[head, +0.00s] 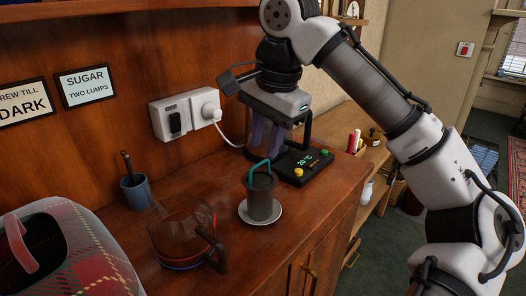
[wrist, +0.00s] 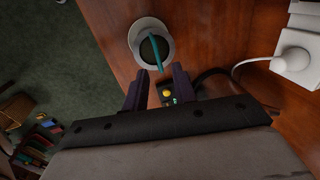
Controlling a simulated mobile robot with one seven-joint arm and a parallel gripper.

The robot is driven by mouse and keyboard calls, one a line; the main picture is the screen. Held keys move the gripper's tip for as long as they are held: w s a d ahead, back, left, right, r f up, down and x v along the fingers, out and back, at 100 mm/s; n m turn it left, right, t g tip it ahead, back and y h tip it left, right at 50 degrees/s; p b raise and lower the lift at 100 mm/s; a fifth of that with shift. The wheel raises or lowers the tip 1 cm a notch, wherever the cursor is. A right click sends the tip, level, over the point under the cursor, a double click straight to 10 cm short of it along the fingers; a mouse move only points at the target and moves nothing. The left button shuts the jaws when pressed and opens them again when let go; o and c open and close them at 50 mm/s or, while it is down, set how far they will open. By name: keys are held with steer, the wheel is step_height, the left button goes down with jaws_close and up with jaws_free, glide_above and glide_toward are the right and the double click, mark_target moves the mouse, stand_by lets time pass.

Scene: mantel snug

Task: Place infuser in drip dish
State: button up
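The infuser (head: 262,200), a dark grey cylinder with a teal looped handle (head: 258,166), stands upright in the white drip dish (head: 245,214) on the wooden counter. In the wrist view the teal handle (wrist: 157,52) crosses over the infuser's dark top, and the dish's pale rim (wrist: 150,22) shows around it. My gripper (head: 266,143) is above and behind the infuser, apart from it, over the black base. In the wrist view my gripper's fingers (wrist: 158,88) are spread with nothing between them, just below the handle in the picture.
A black base with a lit display (head: 306,160) stands behind the infuser. A glass teapot (head: 183,240), a blue cup (head: 137,193) and a plaid cosy (head: 75,255) are to the left. A white wall socket (head: 188,113) has a plugged-in cord. The counter's front edge is close to the dish.

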step_height(320, 180, up, 8)
steer(key=s+d+p, duration=0.1)
